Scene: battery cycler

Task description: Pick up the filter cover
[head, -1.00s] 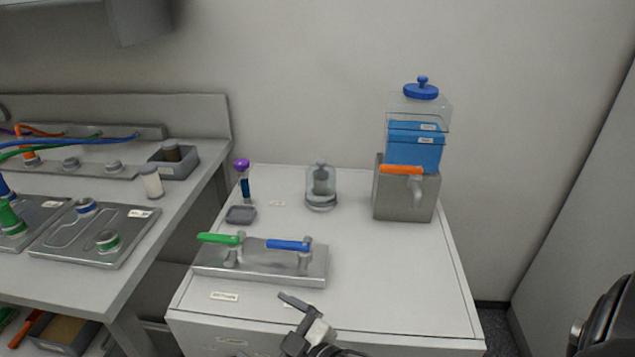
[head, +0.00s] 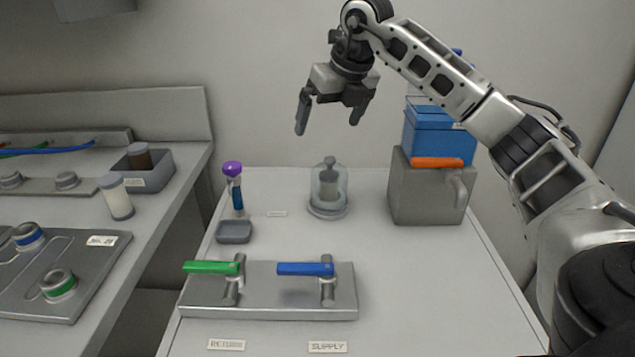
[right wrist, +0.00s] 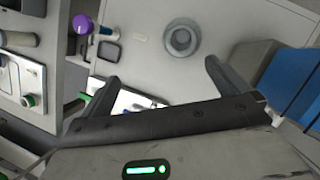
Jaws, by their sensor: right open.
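The filter cover (head: 328,183) is a clear dome with a grey knob on top. It stands upright over a grey filter on a round base, near the back middle of the white cabinet top. In the right wrist view the cover (right wrist: 182,38) shows from above as grey rings, beyond the fingers. My right gripper (head: 328,126) is open and empty, with its fingers pointing down above the cover and apart from it. Its two fingers also show in the right wrist view (right wrist: 161,70). My left gripper is not in view.
A grey block (head: 428,195) with a blue tank (head: 432,135) stands right of the cover, partly behind my arm. A purple-capped tube (head: 235,190) and small tray (head: 234,232) are at left. The valve plate (head: 270,300) with green and blue handles lies in front.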

